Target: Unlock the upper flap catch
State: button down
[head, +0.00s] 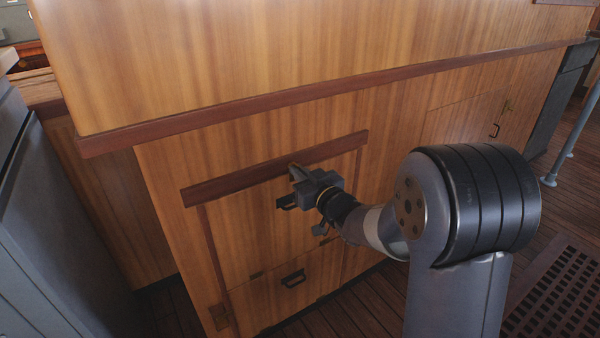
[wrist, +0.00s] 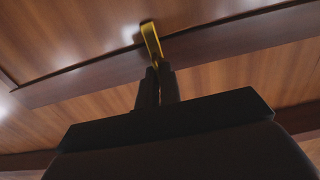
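The brass catch (wrist: 151,42) shows in the wrist view as a narrow bright strip, standing across the upper edge of a dark red-brown trim strip. My gripper (wrist: 156,72) is at its lower end, with its two dark fingers close together and a bit of brass between the tips. It looks shut on the catch. In the head view my gripper (head: 294,172) is at the trim strip (head: 235,183) above the upper flap (head: 240,235). There the catch is mostly hidden by the fingers.
A black handle (head: 293,278) is on the lower panel, and another black handle (head: 286,202) shows beside my gripper. A long wooden ledge (head: 300,92) juts out above. A grey cabinet (head: 40,220) stands at the left. A floor grating (head: 560,290) lies at the right.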

jog(key=shift+n+b, duration=0.3)
jog(key=shift+b, duration=0.05)
jog(key=shift+a+n+b, duration=0.2)
jog(key=shift+n+b, duration=7.05)
jog(key=shift+n, duration=1.35)
jog(key=c, duration=1.8)
grip_release()
jog(key=shift+o, duration=1)
jog(key=shift+a+f, duration=0.1)
jog(key=shift+f, duration=0.1)
